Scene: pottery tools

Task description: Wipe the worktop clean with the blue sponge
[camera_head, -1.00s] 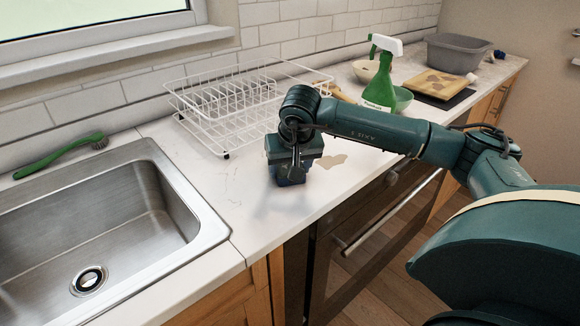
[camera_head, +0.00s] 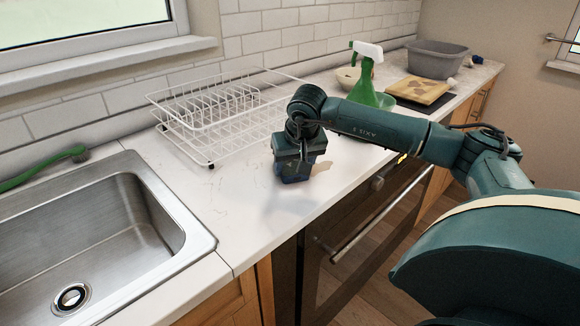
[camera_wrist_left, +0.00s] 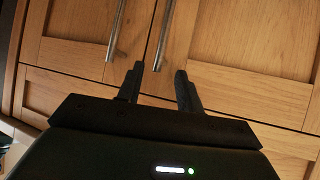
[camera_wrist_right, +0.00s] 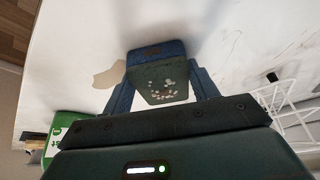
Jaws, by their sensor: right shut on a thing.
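The blue sponge (camera_wrist_right: 150,53) is held between the fingers of my right gripper (camera_head: 294,167) and is pressed on or just above the white worktop (camera_head: 250,215). Its grey-green face with pale specks shows in the right wrist view; only a dark blue bit shows in the head view. A tan stain (camera_head: 322,167) lies beside the gripper, partly hidden by it; it also shows in the right wrist view (camera_wrist_right: 110,76). Faint thin marks lie on the worktop near the rack. My left gripper (camera_wrist_left: 158,82) is open and empty before wooden cupboard doors.
A white wire dish rack (camera_head: 215,115) stands behind my right gripper. A steel sink (camera_head: 110,225) lies to the left, with a green brush (camera_head: 40,168) behind it. A green spray bottle (camera_head: 365,80), a board (camera_head: 420,90) and a grey basin (camera_head: 435,60) stand farther right.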

